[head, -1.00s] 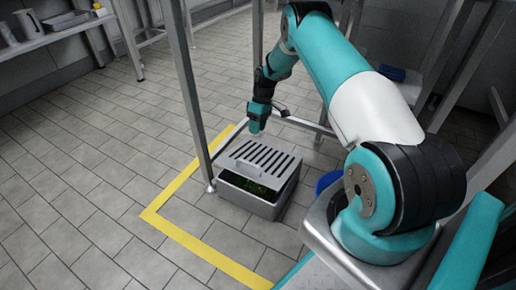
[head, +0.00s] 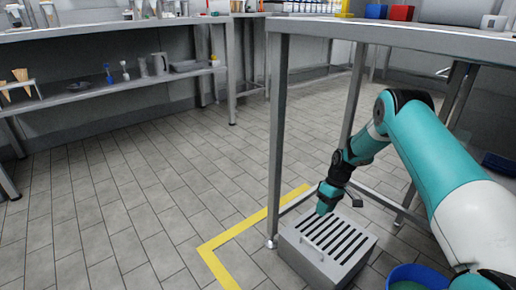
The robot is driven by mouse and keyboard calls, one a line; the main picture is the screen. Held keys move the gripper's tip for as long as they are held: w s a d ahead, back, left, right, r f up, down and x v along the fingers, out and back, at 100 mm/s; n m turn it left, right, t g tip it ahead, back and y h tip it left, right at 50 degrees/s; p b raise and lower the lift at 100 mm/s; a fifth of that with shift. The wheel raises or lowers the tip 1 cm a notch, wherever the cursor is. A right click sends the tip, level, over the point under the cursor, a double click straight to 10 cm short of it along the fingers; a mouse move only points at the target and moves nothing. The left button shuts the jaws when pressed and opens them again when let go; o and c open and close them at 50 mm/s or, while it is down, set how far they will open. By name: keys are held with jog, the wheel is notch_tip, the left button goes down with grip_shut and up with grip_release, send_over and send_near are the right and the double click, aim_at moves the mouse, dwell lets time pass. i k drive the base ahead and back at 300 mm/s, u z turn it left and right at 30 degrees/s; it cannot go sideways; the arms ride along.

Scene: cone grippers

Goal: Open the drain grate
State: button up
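The drain grate (head: 336,238) is a grey slotted metal lid on top of a low grey box (head: 303,258) on the tiled floor, under a steel table. A pale strip shows on the box's front side. No gap into the box can be made out from here. My gripper (head: 322,208) points down at the back left edge of the grate. Its fingertips are small and seen from behind, so I cannot tell whether they touch the grate or hold it.
A table leg (head: 276,140) stands just left of the box. Yellow floor tape (head: 222,242) runs around that corner. A blue bucket (head: 412,275) stands at the lower right. The floor at left is clear, up to a shelf (head: 100,93) with cups and tools.

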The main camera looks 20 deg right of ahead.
aim_at(333, 243)
jog(key=k, duration=1)
